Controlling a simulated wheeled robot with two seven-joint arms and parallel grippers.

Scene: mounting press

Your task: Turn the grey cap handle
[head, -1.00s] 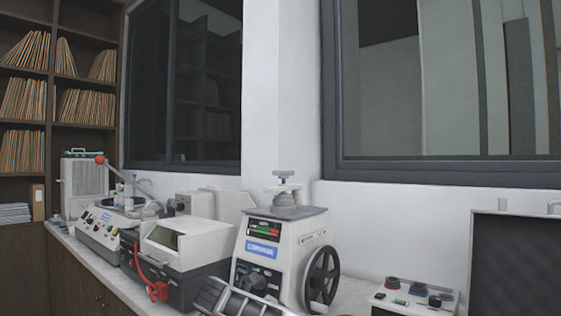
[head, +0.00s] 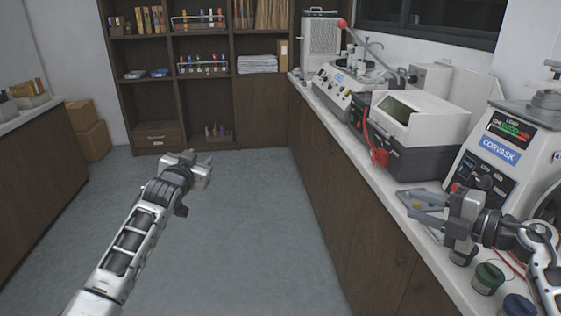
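The white mounting press (head: 500,150), with a blue label and a dark control panel, stands on the counter at the right edge of the head view. The grey cap (head: 545,102) sits on its top. Only a bit of the cap handle (head: 553,66) shows above, cut by the picture's edge. My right gripper (head: 418,204) is in front of and below the press panel, over the counter's front edge, well away from the cap. Its fingers are apart with nothing seen between them. My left gripper (head: 207,165) hangs over the floor, far left of the press; its finger gap is not clear.
A white-topped black machine (head: 415,125) with a red hose stands left of the press on the long counter (head: 335,125). Green and blue lidded jars (head: 488,278) stand near my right arm. Shelves (head: 205,105) stand at the back. The floor (head: 255,235) is clear.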

